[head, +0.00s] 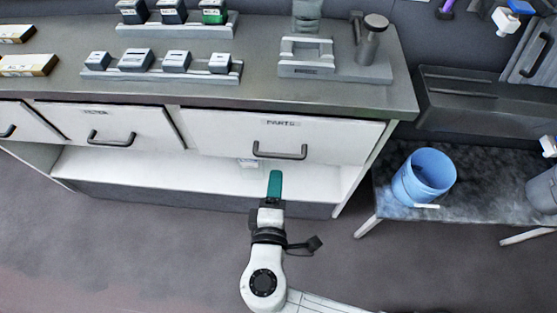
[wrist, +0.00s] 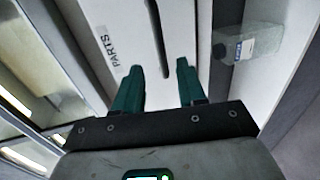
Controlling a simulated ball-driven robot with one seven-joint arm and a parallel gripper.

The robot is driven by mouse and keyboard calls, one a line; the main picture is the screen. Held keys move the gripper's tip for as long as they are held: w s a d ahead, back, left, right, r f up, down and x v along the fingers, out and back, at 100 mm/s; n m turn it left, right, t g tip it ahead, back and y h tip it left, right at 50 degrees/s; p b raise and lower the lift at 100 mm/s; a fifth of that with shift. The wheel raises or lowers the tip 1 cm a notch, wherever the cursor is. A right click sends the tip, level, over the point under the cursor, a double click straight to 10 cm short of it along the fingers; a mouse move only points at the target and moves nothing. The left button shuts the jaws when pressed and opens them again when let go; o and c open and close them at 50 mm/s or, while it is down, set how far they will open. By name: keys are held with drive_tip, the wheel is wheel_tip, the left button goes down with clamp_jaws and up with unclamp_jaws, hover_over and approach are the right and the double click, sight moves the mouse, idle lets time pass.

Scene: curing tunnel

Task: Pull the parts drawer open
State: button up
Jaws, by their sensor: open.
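The parts drawer (head: 225,130) is the white front labelled PARTS under the counter. It looks shut, level with the filter drawer beside it. Its dark bar handle (head: 280,156) runs level along the front. My gripper (head: 275,180) is just below the handle in the head view, its green fingers pointing at the drawer. In the wrist view my gripper (wrist: 158,75) is open, and the handle (wrist: 157,35) shows as a thin dark bar in line with the gap between the fingers. The drawer front (wrist: 110,15) and its label lie behind it. I cannot tell whether a finger touches the handle.
The filter drawer (head: 130,119) is to the left. Below is an open shelf with a clear labelled container (wrist: 250,42). The counter (head: 260,90) above holds several small blocks and a stand. A low table with a blue bucket (head: 425,177) stands right. Floor in front is clear.

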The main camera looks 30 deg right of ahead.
drive_tip(key=x, duration=0.8)
drive_tip(key=shift+c, duration=0.4)
clamp_jaws()
